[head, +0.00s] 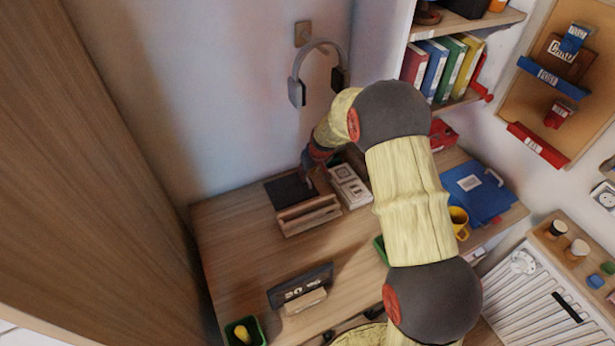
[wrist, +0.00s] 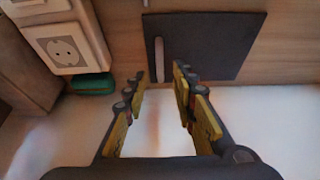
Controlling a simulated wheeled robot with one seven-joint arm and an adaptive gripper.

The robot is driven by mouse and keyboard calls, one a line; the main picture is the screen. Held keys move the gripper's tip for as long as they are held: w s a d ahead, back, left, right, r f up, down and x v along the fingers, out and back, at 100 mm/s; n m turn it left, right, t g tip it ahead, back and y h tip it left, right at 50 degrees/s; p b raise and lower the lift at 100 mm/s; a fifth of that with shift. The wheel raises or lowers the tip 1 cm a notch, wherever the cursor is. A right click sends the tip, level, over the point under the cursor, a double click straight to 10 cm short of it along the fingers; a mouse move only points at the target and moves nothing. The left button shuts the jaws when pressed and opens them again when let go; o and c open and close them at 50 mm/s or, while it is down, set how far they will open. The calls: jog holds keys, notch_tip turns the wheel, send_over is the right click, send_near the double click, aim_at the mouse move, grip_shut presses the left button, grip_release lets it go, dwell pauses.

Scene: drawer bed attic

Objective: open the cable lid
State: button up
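The cable lid is a dark flat square panel set in the wooden desk. It lies near the wall in the head view (head: 284,191) and at the top centre-right of the wrist view (wrist: 215,42). A thin light-grey handle bar (wrist: 159,60) is on its left part in the wrist view. The lid looks flat and closed. My gripper (wrist: 160,76) is open and empty, with its fingertips pointing at the lid and the bar's near end between them in the picture. Whether they touch it I cannot tell. In the head view my gripper (head: 308,172) is dark and partly hidden over the lid.
A socket box (head: 349,186) stands right beside the lid; it also shows in the wrist view (wrist: 65,47). A wooden stand (head: 309,215) lies in front of the lid. The wall is close behind. Open desk surface (head: 235,240) lies to the left.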

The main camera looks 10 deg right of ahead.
jog(key=shift+b+x, duration=0.3)
jog(key=shift+x, duration=1.3)
jog(key=shift+c, duration=0.7)
grip_shut()
